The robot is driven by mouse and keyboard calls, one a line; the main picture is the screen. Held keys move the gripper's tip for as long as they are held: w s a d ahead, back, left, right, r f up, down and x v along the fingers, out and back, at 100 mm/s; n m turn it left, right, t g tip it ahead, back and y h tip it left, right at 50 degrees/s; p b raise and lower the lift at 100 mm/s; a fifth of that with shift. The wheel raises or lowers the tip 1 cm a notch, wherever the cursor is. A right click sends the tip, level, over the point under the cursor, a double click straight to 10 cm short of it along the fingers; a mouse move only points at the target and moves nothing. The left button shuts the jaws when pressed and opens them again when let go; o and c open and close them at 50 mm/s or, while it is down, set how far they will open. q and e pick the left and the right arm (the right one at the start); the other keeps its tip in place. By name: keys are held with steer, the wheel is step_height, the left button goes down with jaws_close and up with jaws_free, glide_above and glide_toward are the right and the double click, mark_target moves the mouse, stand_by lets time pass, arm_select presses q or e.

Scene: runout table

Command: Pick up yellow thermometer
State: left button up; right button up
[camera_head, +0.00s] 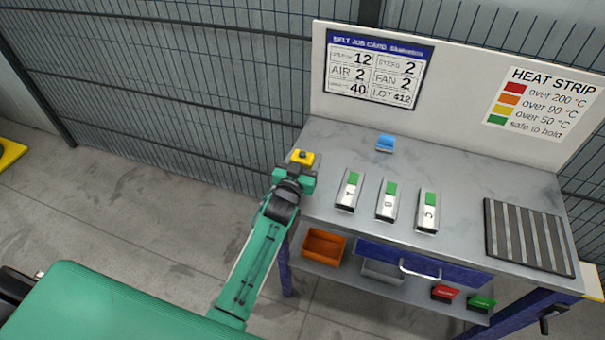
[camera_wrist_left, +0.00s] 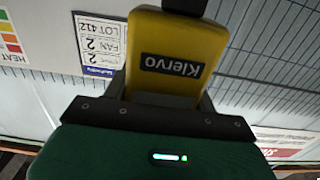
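The yellow thermometer (camera_head: 303,157) is at the end of my left arm, by the table's left edge. In the left wrist view its yellow body (camera_wrist_left: 174,52), labelled "Klervo", sits between the fingers of my left gripper (camera_wrist_left: 165,108). In the head view my left gripper (camera_head: 294,176) is shut on it. The thermometer appears held up off the tabletop, with the wire fence behind it in the wrist view. Its lower part is hidden by the gripper. My right gripper is not in view.
The grey table (camera_head: 320,205) carries blocks A (camera_head: 348,191), B (camera_head: 387,202) and C (camera_head: 427,213), a blue item (camera_head: 384,143) and a ribbed dark mat (camera_head: 528,236). An orange bin (camera_head: 323,246) sits on the shelf below. A white board (camera_head: 460,85) stands behind.

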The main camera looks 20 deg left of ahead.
arm_select(q)
steer(key=c, duration=0.5)
steer(key=shift+o, duration=0.2)
steer(key=shift+r, duration=0.1)
step_height(320, 180, up, 20)
steer(key=b, duration=0.2)
